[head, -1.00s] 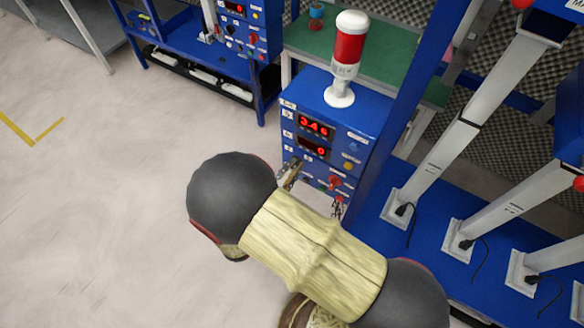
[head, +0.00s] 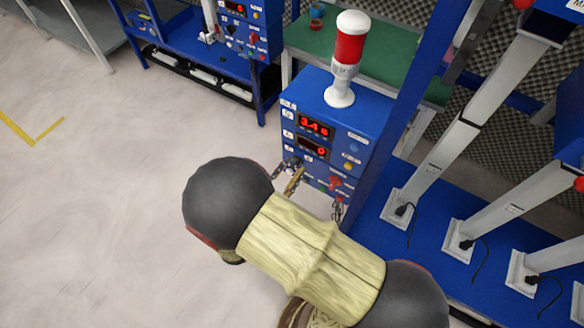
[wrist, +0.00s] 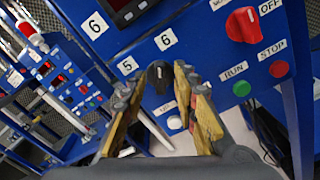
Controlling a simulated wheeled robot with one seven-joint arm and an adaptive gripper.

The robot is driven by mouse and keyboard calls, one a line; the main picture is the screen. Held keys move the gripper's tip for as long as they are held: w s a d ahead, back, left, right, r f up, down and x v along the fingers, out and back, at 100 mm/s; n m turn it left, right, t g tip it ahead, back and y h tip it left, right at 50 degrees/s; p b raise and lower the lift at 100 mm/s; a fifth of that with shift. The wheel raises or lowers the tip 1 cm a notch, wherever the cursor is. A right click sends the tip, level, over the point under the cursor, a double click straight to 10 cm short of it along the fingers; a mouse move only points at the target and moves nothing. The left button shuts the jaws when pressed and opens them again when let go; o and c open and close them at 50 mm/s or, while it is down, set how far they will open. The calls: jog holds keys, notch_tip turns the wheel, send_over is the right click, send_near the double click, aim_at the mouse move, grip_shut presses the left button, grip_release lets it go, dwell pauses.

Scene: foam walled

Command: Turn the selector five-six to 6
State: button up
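The black selector knob (wrist: 160,77) sits on the blue panel below the labels 5 (wrist: 127,65) and 6 (wrist: 166,39) in the wrist view. A light mark shows on the knob; I cannot tell surely which label it points at. My gripper (wrist: 158,82) is open, with one finger on each side of the knob in the picture. I cannot tell whether either finger touches it. In the head view my gripper (head: 288,176) is at the front of the blue control box (head: 352,112), and the knob is not clearly visible there.
A red rotary switch (wrist: 243,25) marked OFF, a green RUN button (wrist: 242,88) and a red STOP button (wrist: 279,69) are right of the knob. A white button (wrist: 174,122) is below it. A red-and-white signal lamp (head: 350,50) stands on the box.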

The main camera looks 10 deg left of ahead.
jog(key=v, duration=1.1)
